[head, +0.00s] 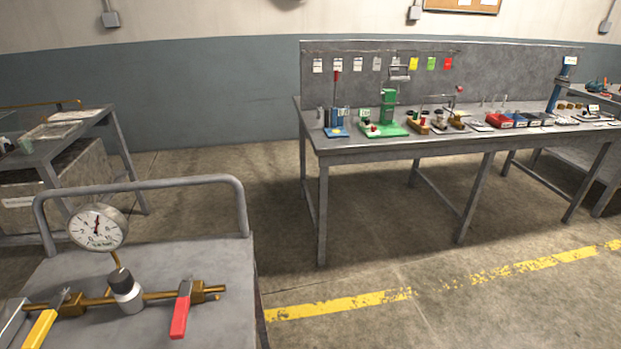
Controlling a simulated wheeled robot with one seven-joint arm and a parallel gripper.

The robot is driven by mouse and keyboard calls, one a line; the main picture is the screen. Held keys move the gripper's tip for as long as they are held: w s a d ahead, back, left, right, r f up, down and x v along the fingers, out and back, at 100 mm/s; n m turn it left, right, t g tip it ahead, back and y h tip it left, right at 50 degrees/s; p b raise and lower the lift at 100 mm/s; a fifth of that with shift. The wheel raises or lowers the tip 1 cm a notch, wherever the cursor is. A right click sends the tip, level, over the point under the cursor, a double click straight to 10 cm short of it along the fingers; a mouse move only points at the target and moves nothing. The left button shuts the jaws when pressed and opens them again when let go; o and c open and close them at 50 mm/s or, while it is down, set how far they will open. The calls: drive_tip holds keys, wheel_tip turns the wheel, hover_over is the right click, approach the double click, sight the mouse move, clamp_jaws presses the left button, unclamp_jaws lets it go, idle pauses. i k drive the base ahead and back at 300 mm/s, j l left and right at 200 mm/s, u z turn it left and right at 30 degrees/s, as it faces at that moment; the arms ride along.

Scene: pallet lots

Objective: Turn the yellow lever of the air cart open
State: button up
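The air cart (205,262) stands at the lower left in the head view, a grey top with a tubular rail at its back. A brass pipe runs across it with two valves. The yellow lever (41,328) is at the left valve, slanting down toward the front-left, its lower end cut off by the picture's edge. A red lever (181,316) is on the right valve, pointing toward the front. My gripper is not in view.
A long grey workbench (400,148) with several small fixtures and coloured tags stands at the back right. Another grey table (60,146) is at the left behind the cart. A yellow floor line (338,305) crosses the open concrete floor right of the cart.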

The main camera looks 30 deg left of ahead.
sight(35, 339)
drive_tip(key=u, duration=2.05)
drive_tip(key=i+j+u, duration=0.2)
drive_tip(key=u, duration=0.3)
drive_tip(key=i+j+u, duration=0.1)
drive_tip(key=i+u, duration=0.15)
drive_tip(key=u, duration=0.25)
